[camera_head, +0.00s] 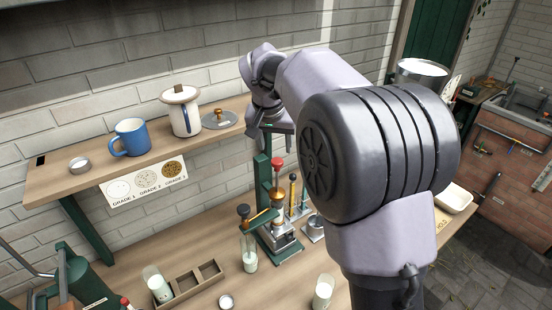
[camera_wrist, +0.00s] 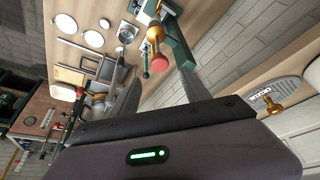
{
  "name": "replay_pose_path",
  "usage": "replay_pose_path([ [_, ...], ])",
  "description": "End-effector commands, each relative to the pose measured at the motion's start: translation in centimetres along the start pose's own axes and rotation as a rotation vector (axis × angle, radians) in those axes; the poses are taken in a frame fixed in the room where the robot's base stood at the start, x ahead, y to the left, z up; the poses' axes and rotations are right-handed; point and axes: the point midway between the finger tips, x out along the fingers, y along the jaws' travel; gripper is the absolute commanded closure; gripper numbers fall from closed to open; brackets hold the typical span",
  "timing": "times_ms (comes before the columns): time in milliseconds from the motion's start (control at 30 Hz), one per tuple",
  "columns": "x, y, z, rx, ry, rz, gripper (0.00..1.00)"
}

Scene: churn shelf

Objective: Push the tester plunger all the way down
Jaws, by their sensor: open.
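The tester (camera_head: 262,190) has a green upright post and stands on the bench. Its plunger (camera_head: 277,165) has a red knob and a brass part below, and it stands raised above the base. In the wrist view the red knob (camera_wrist: 155,60) shows beyond my fingers, beside the green post (camera_wrist: 182,55). My gripper (camera_head: 274,140) is close above the top of the tester. In the wrist view my gripper (camera_wrist: 158,92) is open, with nothing between its fingers. Whether a finger touches the knob or the post, I cannot tell.
A shelf (camera_head: 60,190) behind carries a blue mug (camera_head: 130,137), a white lidded pot (camera_head: 185,115) and a lid with a brass knob (camera_head: 219,119). Glasses of milk (camera_head: 249,255) and a wooden rack (camera_head: 190,283) stand left of the tester. My arm hides part of the bench.

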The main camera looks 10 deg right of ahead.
Motion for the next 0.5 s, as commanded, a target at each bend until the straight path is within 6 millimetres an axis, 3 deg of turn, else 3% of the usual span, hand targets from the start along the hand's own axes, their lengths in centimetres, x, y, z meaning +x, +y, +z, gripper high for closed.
replay_pose_path([
  [33,1.8,0.0,0.2,0.0,-0.003,0.001,0.45],
  [200,5.8,0.0,0.1,0.0,-0.002,0.0,0.45],
  [333,7.4,0.0,0.1,0.0,-0.001,-0.001,0.45],
  [500,7.9,0.0,0.0,0.0,0.0,-0.002,0.45],
])
